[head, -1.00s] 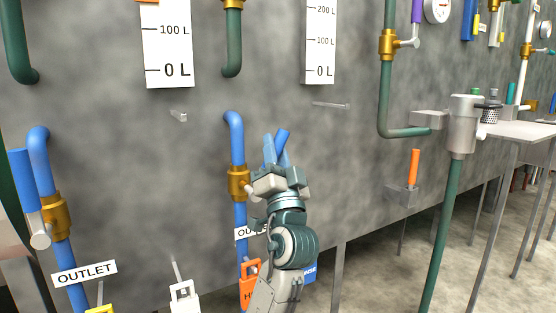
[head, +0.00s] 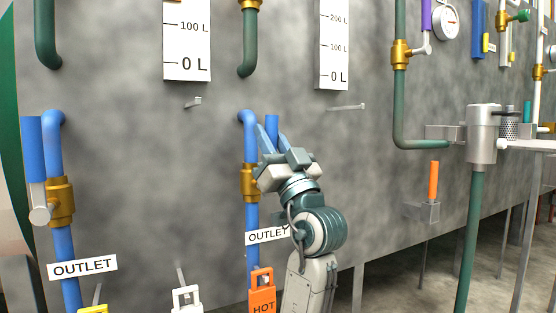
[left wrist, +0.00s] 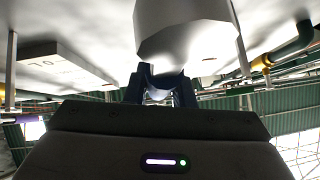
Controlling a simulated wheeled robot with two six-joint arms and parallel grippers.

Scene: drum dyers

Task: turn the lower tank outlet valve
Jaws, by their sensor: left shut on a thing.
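The brass outlet valve (head: 249,182) sits on the blue pipe (head: 253,222) in the middle of the head view, above an OUTLET sign (head: 267,235). Its blue lever (head: 272,123) stands about upright to the right of the pipe. My left gripper (head: 268,142) is shut on the lever; the fingers and wrist hide its lower part. In the left wrist view, the dark fingers (left wrist: 160,88) show below a large pale part that I cannot identify. My right gripper is not in view.
A second brass outlet valve (head: 60,201) with an upright blue handle (head: 33,148) is at the left. An orange HOT tag (head: 262,293) and a white padlock-shaped tag (head: 187,299) hang low. The grey tank wall (head: 140,170) is close behind; an orange-handled part (head: 434,181) is at the right.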

